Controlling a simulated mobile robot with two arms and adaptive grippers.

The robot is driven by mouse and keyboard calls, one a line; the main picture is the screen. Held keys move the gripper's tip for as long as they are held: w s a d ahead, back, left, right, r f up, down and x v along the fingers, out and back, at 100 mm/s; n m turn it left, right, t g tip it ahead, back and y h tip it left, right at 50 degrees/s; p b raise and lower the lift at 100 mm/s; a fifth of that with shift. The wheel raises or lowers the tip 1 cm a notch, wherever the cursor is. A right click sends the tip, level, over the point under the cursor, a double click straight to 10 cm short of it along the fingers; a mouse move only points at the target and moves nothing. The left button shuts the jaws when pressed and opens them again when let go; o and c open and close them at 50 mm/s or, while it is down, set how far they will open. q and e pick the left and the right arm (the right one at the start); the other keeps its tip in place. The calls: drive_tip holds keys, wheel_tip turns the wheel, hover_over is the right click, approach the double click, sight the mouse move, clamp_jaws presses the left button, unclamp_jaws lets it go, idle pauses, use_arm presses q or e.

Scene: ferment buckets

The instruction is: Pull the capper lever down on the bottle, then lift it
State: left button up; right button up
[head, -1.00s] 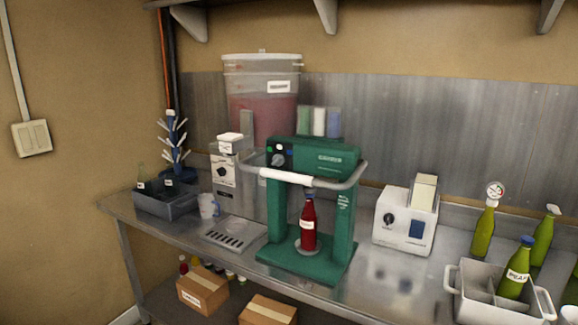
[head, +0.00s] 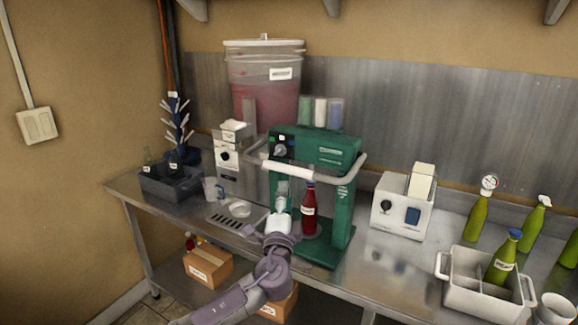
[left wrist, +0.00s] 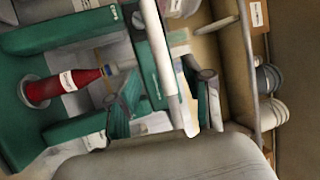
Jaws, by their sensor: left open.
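The green capper (head: 318,150) stands on the steel bench. Its lever is a grey U-shaped bar with a white grip (head: 288,171), raised across the front of the machine. A red bottle (head: 309,210) with a white label stands upright on the capper's base, under the head; it also shows sideways in the left wrist view (left wrist: 65,86). My left gripper (head: 283,186) is open just below and in front of the grip. In the left wrist view the white grip (left wrist: 160,50) runs between the spread fingers (left wrist: 163,100); contact is not clear. My right gripper is out of view.
A white machine (head: 403,207) and a grey crate (head: 487,288) with a green bottle stand to the right. A dispenser (head: 228,158), a mug (head: 210,190) and a dark bin (head: 170,184) are on the left. A large red-filled bucket (head: 264,95) stands behind.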

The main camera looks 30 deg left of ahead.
sight(289, 173)
use_arm(q)
drive_tip(key=p+x, duration=0.2)
drive_tip(key=x, duration=0.8)
drive_tip(key=shift+p, duration=0.3)
clamp_jaws()
